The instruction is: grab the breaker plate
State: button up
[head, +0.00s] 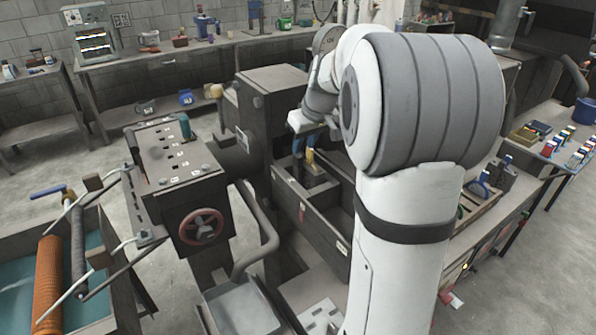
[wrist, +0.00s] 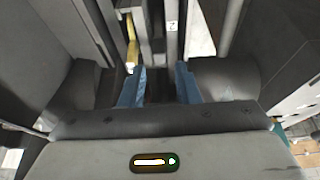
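My gripper (head: 299,146) reaches down over a dark open box on the machine in the head view. Its blue fingers stand apart in the wrist view (wrist: 159,86), with a clear gap and nothing seen held between them. A small yellow piece (head: 310,156) is close beside the fingers on a block in the box. A yellow strip (wrist: 132,45) also shows just beyond the left finger in the wrist view. I cannot pick out the breaker plate for sure; the box's inside is partly hidden by its walls and my arm.
The dark box (head: 322,221) has high walls close around the gripper. The machine head with a red handwheel (head: 201,225) stands to the left. A tank holding an orange roll (head: 48,285) is at lower left. A bench (head: 180,52) with tools runs along the back wall.

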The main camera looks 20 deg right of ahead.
aim_at(299, 156)
jog(key=p+x, duration=0.2)
jog(key=x, duration=0.5)
jog(key=shift+w, duration=0.1)
jog(key=shift+c, duration=0.4)
grip_shut()
jog(key=shift+r, duration=0.1)
dwell(0.6)
jog(key=shift+w+r, duration=0.1)
